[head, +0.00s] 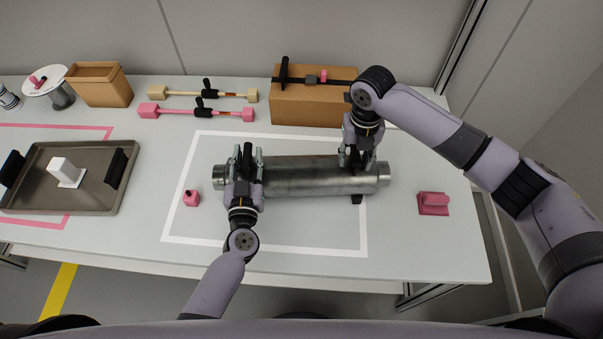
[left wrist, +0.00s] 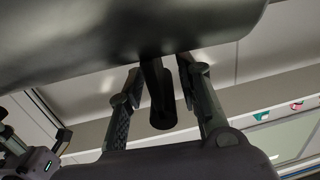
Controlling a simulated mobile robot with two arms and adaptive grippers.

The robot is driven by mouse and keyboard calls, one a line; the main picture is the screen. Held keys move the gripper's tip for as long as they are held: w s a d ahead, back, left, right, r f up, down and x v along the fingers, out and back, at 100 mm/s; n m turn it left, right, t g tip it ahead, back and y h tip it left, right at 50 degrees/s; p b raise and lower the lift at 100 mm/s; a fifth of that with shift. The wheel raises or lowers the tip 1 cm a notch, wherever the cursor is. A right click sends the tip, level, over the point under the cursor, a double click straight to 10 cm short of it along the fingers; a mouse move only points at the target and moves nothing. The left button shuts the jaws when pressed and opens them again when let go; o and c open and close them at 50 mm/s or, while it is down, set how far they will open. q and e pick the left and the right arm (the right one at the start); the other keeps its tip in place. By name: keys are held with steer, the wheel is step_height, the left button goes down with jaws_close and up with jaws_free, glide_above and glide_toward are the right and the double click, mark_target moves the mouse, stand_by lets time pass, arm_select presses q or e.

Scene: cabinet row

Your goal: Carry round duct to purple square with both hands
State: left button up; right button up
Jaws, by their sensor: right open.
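No purple square shows; a pink outline (head: 95,131) lies at the left.
A brown tray (head: 110,200) with a white block stands in the pink outline. A small pink bottle (head: 191,198) is left of the duct and a pink block (head: 433,204) right. Behind are a cardboard box (head: 300,105), two dumbbell-like bars (head: 205,113) and an open brown box (head: 115,92).

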arm_select(q)
steer(key=shift+w, duration=0.15)
arm_select(e)
steer(key=shift+f, duration=0.15)
arm_select(q)
steer(key=shift+c, duration=0.6)
arm_select(e)
steer(key=shift+c, duration=0.5)
arm_select(q)
jaws_close()
arm_select(e)
steer(key=c, duration=0.7)
jaws_close()
arm_select(q)
steer(key=shift+r, duration=0.1)
